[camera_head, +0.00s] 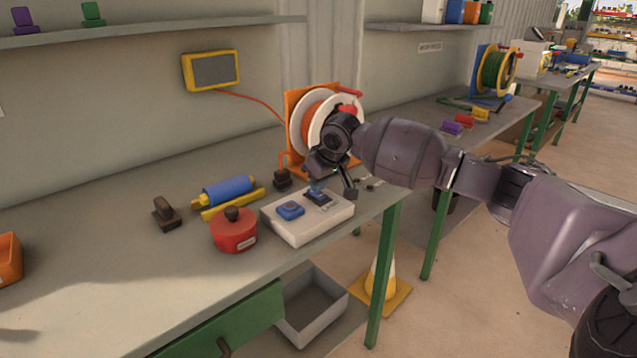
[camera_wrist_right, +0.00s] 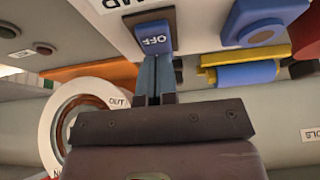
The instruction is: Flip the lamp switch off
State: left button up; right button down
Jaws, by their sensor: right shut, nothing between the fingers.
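A white control box (camera_head: 310,228) lies on the near workbench and carries a blue rocker switch (camera_head: 319,197) and a separate blue button (camera_head: 290,210). In the right wrist view the rocker (camera_wrist_right: 155,36) shows the word OFF on its visible face, beside part of a printed label on the box. My right gripper (camera_head: 315,186) is shut and empty, pointing down at the rocker. In the wrist view its blue-grey fingertips (camera_wrist_right: 154,60) are at the rocker's edge; I cannot tell whether they touch. My left gripper is not in view.
A red round pot (camera_head: 233,235) stands left of the box, with a blue roller (camera_head: 229,190) behind it. A cable reel (camera_head: 304,122) stands behind my wrist. A yellow-framed grey panel (camera_head: 212,70) hangs on the wall with an orange cord. The bench's left part is mostly clear.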

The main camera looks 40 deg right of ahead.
aim_at(320, 195)
jog(key=r+p, duration=0.2)
jog(key=r, duration=0.1)
jog(key=r+p, duration=0.2)
jog(key=shift+s, duration=0.35)
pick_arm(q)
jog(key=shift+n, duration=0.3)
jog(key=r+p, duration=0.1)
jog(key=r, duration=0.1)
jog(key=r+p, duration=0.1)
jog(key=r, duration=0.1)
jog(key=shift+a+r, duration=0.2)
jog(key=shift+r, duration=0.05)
pick_arm(e)
jog(key=v, duration=0.9)
jog(key=shift+s+f, duration=0.2)
jog(key=shift+s, duration=0.25)
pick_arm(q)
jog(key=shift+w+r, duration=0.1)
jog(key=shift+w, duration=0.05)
